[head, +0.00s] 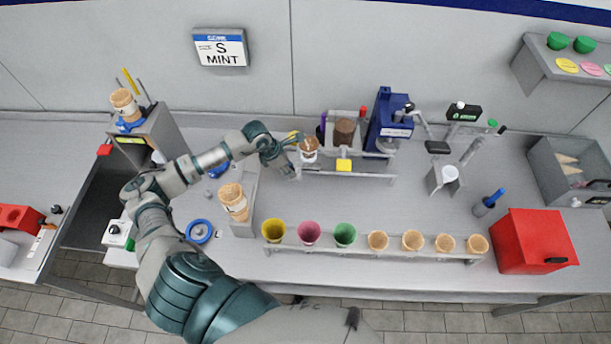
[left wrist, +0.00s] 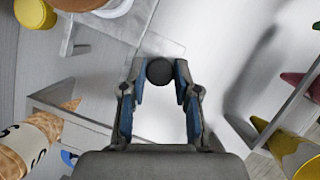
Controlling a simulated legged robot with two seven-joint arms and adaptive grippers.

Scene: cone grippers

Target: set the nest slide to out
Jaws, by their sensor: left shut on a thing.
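My left gripper (head: 287,160) reaches to the left end of a grey rail stand (head: 375,179) at the back middle of the bench. In the left wrist view its fingers (left wrist: 160,85) are shut on a dark round knob (left wrist: 160,70). The knob lies between the fingertips, over a flat pale grey plate (left wrist: 150,47). The knob appears to belong to the nest slide, but its link to the rest is hidden. In the head view the gripper hides the knob. A holder with a brown-topped cup (head: 309,147) stands just right of the gripper. My right gripper is out of view.
A wrapped cone (head: 233,202) stands close to my left forearm. A front rack (head: 400,251) holds coloured cups and several cones. A blue machine (head: 388,122) stands behind the rail, and a red box (head: 535,240) at the right. Bare bench lies between rail and rack.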

